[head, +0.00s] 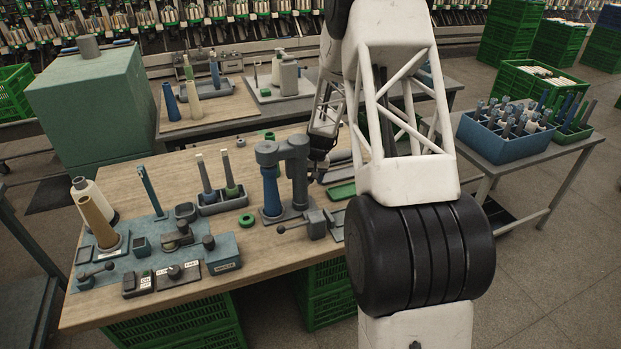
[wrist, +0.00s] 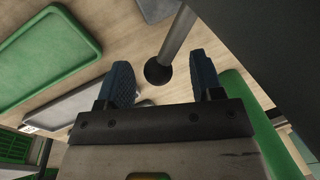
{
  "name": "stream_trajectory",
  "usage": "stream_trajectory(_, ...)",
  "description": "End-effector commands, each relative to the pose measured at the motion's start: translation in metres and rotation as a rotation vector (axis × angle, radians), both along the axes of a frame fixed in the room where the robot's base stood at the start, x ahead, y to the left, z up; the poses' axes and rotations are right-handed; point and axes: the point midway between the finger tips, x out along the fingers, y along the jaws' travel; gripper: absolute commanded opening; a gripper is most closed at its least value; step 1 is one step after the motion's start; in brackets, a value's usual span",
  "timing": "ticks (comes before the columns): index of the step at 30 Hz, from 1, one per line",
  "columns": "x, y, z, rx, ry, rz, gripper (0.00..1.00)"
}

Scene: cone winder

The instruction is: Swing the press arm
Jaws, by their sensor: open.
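The grey press (head: 298,170) stands near the middle of the wooden table, with a column and an overhanging head. A blue cone (head: 271,192) stands upright under the head. My gripper (head: 320,168) is just right of the press column, partly hidden and small in the head view. In the wrist view my gripper (wrist: 162,80) is open, with two blue-padded fingers apart. A grey rod (wrist: 178,35) ending in a black ball knob (wrist: 157,72) shows in the gap between the fingertips. I see no contact, and cannot tell whether the knob is level with the fingers.
A lever with a black knob (head: 283,229) juts left from a grey block in front of the press. Green tray (head: 341,191) lies right of it. A rack with cones (head: 222,203) and a blue panel (head: 165,258) stand left. My arm hides the table's right part.

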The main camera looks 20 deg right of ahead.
Motion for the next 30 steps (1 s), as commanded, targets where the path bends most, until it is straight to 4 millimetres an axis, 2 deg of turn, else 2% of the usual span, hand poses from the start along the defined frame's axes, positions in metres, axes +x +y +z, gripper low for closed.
stream_trajectory(7,0.0001,0.0000,-0.0001,0.000,-0.001,0.000,0.60)
stream_trajectory(8,0.0001,0.0000,0.0000,0.000,-0.001,0.000,0.57)
stream_trajectory(19,0.0000,-0.0001,0.0001,0.000,-0.001,0.000,0.01)
stream_trajectory(30,-0.0023,-0.0024,0.0007,0.000,-0.001,-0.032,0.00)
